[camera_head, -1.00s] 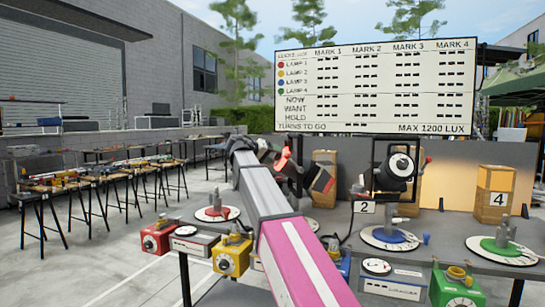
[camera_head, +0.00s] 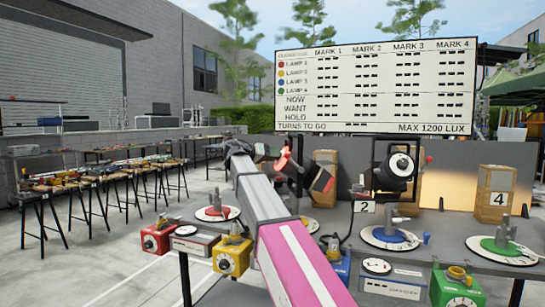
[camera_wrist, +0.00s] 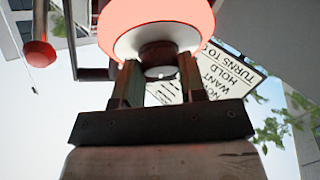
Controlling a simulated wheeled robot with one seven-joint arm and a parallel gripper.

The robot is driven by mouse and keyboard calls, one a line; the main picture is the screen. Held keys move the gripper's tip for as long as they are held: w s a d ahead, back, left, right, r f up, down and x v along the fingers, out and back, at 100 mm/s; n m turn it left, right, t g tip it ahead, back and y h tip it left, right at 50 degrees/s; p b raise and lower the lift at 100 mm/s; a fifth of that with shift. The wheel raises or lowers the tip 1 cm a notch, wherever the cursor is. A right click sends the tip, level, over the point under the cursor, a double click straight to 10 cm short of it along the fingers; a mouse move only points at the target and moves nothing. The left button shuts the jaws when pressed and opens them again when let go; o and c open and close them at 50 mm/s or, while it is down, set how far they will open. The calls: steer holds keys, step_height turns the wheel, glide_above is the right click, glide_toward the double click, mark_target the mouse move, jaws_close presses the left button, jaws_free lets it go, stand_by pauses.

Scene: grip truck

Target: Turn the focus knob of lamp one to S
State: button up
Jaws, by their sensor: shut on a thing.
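Lamp one shows in the wrist view as a red-orange housing (camera_wrist: 155,18) with a pale rim. A dark brown round focus knob (camera_wrist: 158,55) sticks out of it. My gripper (camera_wrist: 158,72) is shut on this knob, one finger on each side. No S or other marking on the knob is readable. In the head view the red-orange lamp (camera_head: 284,160) is small and partly hidden behind my arm, and my gripper's grip cannot be made out there.
A scoreboard (camera_head: 375,85) stands behind, its value cells showing dashes. A second black lamp (camera_head: 395,172) stands to the right.

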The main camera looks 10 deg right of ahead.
steer(key=m+g, duration=0.2)
steer(key=m, duration=0.3)
steer(key=w+m+g, duration=0.1)
steer(key=m+g, duration=0.2)
steer(key=m, duration=0.3)
steer(key=m+g+h, duration=0.1)
steer(key=m+g, duration=0.2)
steer(key=m, duration=0.3)
steer(key=shift+w, duration=0.15)
steer(key=shift+m, duration=0.4)
steer(key=o, duration=0.9)
steer(key=shift+o, duration=0.2)
